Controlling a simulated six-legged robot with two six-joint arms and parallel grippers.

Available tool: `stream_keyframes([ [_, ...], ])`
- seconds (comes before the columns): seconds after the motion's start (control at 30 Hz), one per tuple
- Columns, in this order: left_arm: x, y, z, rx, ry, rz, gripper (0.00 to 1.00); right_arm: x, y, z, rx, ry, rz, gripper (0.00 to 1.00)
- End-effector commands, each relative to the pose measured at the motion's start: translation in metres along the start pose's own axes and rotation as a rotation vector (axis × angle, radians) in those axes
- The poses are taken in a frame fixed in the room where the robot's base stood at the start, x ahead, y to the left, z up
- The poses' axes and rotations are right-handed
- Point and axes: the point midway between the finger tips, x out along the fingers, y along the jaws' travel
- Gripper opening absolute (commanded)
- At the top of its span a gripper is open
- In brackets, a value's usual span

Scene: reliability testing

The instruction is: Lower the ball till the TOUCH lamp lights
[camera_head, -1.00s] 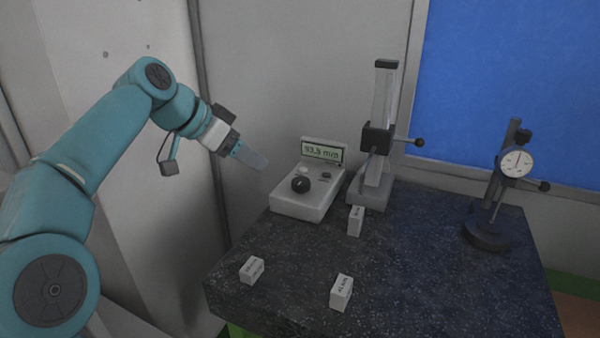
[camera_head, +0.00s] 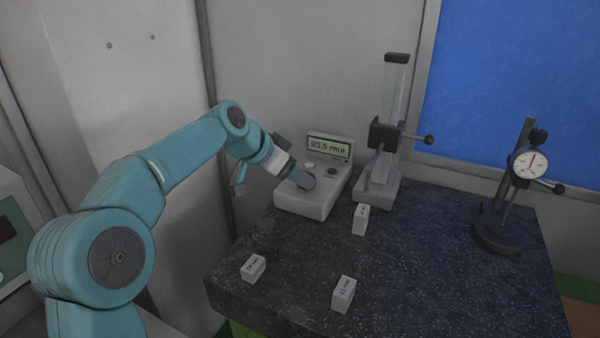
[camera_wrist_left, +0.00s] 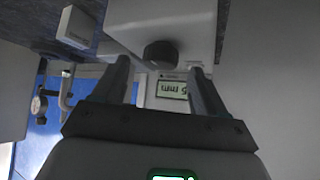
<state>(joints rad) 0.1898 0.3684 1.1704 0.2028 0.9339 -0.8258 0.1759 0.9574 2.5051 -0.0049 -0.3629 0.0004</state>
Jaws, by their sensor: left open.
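The control box (camera_head: 340,187) has a display (camera_head: 330,147) that reads about 93.5 mm. Its dark knob (camera_wrist_left: 161,53) shows in the wrist view between the fingers of my open left gripper (camera_wrist_left: 160,66); I cannot tell if they touch it. In the head view my left gripper (camera_head: 303,181) is over the box's top and mostly hides the knob. A pale round spot (camera_head: 309,164) and a dark one (camera_head: 331,171) are on the box; no TOUCH label is readable. The column stand (camera_head: 396,90) carries a dark carriage (camera_head: 383,135). A probe ball is not clearly visible.
Three small white blocks lie on the dark speckled slab (camera_head: 300,270): front left (camera_head: 253,267), front middle (camera_head: 343,294) and before the stand (camera_head: 360,219). A dial gauge stand (camera_head: 497,235) is at the right. A side handle (camera_head: 428,139) sticks out from the carriage.

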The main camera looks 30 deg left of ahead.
Motion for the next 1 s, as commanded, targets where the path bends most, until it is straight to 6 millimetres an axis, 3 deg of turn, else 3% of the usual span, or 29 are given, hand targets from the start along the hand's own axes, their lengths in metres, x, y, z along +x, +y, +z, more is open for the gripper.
stream_keyframes([
  [0.2,0.022,0.0,-0.001,0.0,-0.001,0.002,0.73,-0.004,-0.001,0.0,0.0,0.001,0.0,0.88],
  [0.47,0.024,-0.001,-0.002,0.0,0.0,0.001,0.73,-0.003,-0.001,0.0,0.0,0.0,0.0,0.88],
  [0.5,0.024,-0.001,-0.002,0.0,0.0,0.001,0.69,-0.003,-0.001,0.0,0.0,0.0,0.0,0.88],
  [0.67,0.024,-0.001,-0.001,0.0,0.0,0.001,0.17,-0.003,-0.001,0.0,0.0,0.001,0.0,0.88],
  [1.0,0.024,0.0,-0.001,-0.024,-0.002,-0.022,0.16,-0.002,-0.001,0.0,0.0,0.0,0.0,0.88],
])
